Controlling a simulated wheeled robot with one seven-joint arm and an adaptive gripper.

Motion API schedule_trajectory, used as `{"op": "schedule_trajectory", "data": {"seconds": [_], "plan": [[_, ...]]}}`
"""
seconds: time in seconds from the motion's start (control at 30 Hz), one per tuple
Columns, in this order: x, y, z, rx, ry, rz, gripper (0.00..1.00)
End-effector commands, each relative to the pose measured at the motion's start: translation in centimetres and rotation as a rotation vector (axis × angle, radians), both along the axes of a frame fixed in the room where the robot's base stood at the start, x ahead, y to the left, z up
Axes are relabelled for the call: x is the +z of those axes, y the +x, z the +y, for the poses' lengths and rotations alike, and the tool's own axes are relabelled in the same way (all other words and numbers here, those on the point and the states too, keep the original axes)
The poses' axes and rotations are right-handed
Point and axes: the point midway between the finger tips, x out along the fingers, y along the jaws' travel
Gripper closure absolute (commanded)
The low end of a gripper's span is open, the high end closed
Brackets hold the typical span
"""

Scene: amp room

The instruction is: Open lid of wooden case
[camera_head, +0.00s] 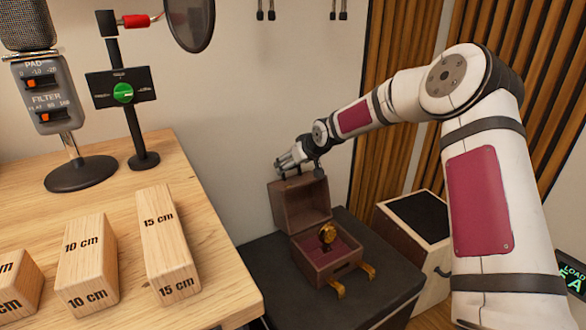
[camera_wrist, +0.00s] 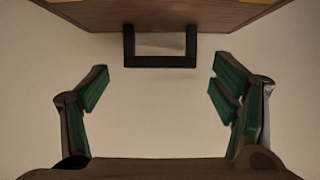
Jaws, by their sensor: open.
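The wooden case (camera_head: 325,272) sits on a dark stand, with a red-lined inside and gold clasps at its front. Its lid (camera_head: 303,205) is raised and stands roughly upright at the back. My gripper (camera_head: 293,170) is just above the lid's top edge; in the head view it is too small to tell whether it touches. In the wrist view my gripper (camera_wrist: 160,88) is open, with nothing between its fingers. A black U-shaped handle (camera_wrist: 160,62) on a wooden panel, apparently the lid, lies beyond and between the fingertips.
A wooden table (camera_head: 215,250) with marked blocks (camera_head: 166,240) and a microphone (camera_head: 45,95) is at left. A wooden box (camera_head: 418,225) with a black top is at right.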

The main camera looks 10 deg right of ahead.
Motion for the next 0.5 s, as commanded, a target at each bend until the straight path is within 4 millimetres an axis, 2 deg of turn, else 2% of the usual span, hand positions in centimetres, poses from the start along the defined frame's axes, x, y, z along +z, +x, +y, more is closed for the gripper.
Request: {"op": "schedule_trajectory", "data": {"seconds": [0.4,0.5], "plan": [[-0.56,0.52,0.15,0.0,-0.002,0.001,0.2],[-0.57,0.52,0.15,-0.001,-0.001,0.001,0.43]]}}
